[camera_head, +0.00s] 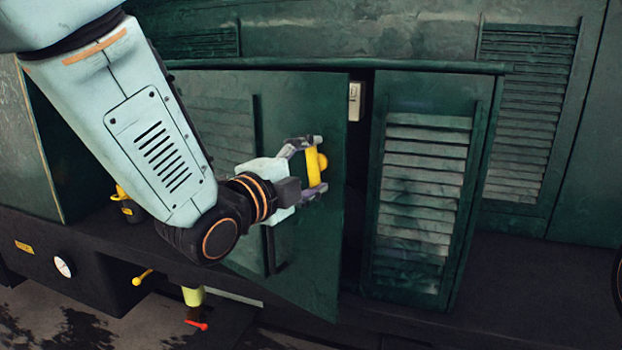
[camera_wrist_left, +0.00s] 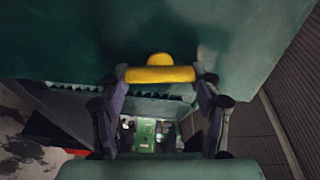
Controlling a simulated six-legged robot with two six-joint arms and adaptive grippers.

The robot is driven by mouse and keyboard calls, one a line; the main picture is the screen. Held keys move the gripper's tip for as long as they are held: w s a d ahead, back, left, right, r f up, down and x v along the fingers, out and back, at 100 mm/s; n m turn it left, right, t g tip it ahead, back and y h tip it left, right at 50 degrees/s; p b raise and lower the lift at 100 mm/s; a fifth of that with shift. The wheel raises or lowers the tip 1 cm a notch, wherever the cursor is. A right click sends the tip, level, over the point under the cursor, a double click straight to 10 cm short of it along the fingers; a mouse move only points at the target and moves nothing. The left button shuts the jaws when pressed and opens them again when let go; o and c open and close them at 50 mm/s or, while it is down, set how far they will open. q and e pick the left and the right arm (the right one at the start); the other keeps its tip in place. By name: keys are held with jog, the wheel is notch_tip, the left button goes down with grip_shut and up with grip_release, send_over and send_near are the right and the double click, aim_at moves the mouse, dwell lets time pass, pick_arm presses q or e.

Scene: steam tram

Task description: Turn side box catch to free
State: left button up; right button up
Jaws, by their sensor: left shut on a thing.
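The side box is dark green, and its left door (camera_head: 303,255) stands ajar, with a dark gap between it and the louvred right door (camera_head: 415,190). A yellow catch handle (camera_head: 314,166) is on the left door near its free edge. My left gripper (camera_head: 318,166) is shut on the yellow handle, with a finger at each end of it. In the left wrist view the yellow handle (camera_wrist_left: 160,75) lies across between the fingertips, with its round yellow hub against the green door behind. A small pale latch piece (camera_head: 354,101) shows in the gap. My right gripper is not in view.
A yellow and black object (camera_head: 128,205) stands at the left. The space in front of the right door is clear.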

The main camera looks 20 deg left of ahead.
pick_arm(q)
jog(key=shift+m+b, duration=0.6)
jog(key=shift+m, duration=0.3)
jog(key=o, duration=1.2)
jog(key=shift+c, duration=0.2)
